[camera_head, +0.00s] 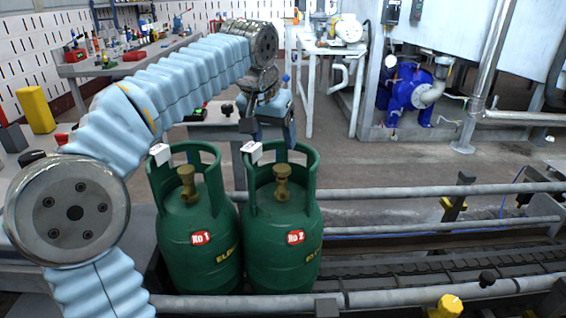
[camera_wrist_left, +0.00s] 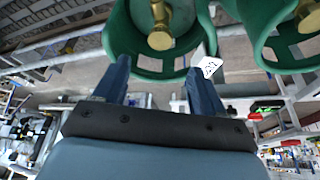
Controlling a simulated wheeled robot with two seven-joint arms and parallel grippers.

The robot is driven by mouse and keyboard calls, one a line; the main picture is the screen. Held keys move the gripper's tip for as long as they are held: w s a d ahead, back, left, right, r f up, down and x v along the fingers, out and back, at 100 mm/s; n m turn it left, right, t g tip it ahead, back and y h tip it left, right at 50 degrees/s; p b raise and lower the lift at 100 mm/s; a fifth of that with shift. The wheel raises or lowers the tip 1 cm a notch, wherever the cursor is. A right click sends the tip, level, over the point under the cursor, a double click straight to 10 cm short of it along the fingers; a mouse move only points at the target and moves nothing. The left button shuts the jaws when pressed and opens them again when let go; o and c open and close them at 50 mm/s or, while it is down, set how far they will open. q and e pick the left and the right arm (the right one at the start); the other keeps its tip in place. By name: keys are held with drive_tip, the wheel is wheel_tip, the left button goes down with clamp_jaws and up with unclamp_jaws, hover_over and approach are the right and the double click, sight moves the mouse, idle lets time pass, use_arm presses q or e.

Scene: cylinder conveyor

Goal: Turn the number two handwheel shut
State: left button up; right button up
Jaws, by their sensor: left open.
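Two green gas cylinders stand upright side by side, labelled RO 1 (camera_head: 200,255) and RO 2 (camera_head: 292,255). Each has an open collar around a brass valve; the number two handwheel (camera_head: 282,171) tops the right one, and the other brass valve (camera_head: 187,175) is on the left one. My left gripper (camera_head: 274,132) is just behind the RO 2 collar, pointing down, partly hidden by it. In the left wrist view its two fingers (camera_wrist_left: 158,68) are apart and empty, near the collar's edge, with a brass valve (camera_wrist_left: 160,38) beyond. My right gripper is not in view.
White tags (camera_head: 252,151) sit on the collars. A conveyor (camera_head: 420,258) with grey rails (camera_head: 430,190) runs to the right. A blue pump (camera_head: 405,90) and a workbench (camera_head: 120,62) stand farther back.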

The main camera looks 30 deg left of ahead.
sight(281, 168)
use_arm(q)
drive_tip(key=b+x, duration=0.1)
drive_tip(key=x, duration=0.9)
drive_tip(key=shift+s, duration=0.1)
drive_tip(key=c, duration=1.1)
drive_tip(key=shift+o, duration=0.2)
